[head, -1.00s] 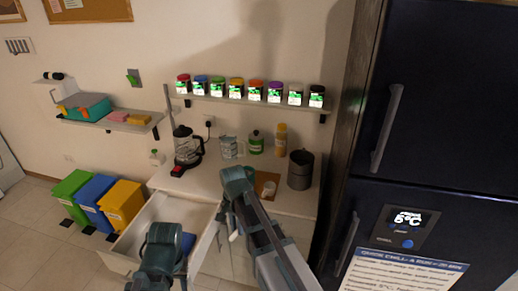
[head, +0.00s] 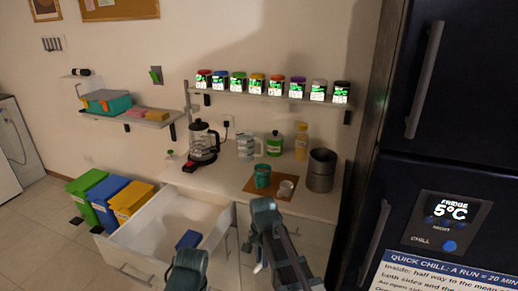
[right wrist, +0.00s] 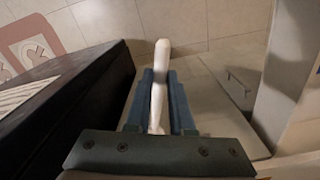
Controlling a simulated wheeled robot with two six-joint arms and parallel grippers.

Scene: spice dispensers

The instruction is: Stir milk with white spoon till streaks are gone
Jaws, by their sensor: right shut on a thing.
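My right gripper (right wrist: 160,74) is shut on the white spoon (right wrist: 162,52) in the right wrist view. The spoon sticks out past the fingertips, over the floor. In the head view the spoon (head: 259,266) shows as a small white piece beside my right arm, in front of the counter. A white cup (head: 286,189) and a green cup (head: 263,177) stand on the brown mat (head: 261,190). The spoon is apart from both. I cannot see milk or streaks inside them.
A kettle (head: 203,140), glass jug (head: 245,147), green canister (head: 274,144), yellow bottle (head: 301,140) and dark pot (head: 321,170) stand on the counter. A dark fridge (head: 420,165) is at right.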

